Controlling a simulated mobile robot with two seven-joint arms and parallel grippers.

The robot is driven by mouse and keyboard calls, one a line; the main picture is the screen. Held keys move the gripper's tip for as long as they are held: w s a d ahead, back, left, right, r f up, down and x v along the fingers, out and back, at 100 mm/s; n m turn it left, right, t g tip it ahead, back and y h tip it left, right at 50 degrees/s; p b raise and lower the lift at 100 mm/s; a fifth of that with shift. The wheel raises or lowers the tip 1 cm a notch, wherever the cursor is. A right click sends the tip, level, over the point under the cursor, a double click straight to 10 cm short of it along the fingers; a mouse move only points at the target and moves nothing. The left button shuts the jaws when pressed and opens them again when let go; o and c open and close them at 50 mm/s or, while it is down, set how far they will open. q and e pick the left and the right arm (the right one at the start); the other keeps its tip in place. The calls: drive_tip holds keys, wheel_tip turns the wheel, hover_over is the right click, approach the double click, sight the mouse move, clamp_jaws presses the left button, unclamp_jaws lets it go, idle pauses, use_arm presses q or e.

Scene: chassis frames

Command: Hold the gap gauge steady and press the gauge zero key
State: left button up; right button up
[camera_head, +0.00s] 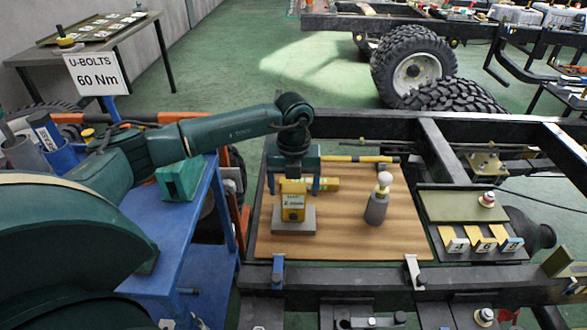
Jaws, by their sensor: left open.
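The gap gauge (293,209) is a yellow block with a white label, upright on a grey base block (310,221) on the brown board. My left gripper (294,190) reaches in from the left and points down, its two fingers open on either side of the gauge's top. I cannot tell whether either finger touches it. The zero key cannot be made out; the gripper hides part of the gauge's top. My right gripper is out of view.
The brown board (345,238) lies on a dark chassis frame, with clamps at its front edge. A grey post with a white ball (376,208) stands right of the gauge. A yellow-handled tool (352,159) lies behind. Numbered yellow tags (480,238) sit further right.

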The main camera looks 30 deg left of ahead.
use_arm(q)
drive_tip(key=shift+f, duration=0.65)
drive_tip(key=shift+c, duration=0.5)
drive_tip(key=c, duration=1)
drive_tip(key=shift+c, duration=0.2)
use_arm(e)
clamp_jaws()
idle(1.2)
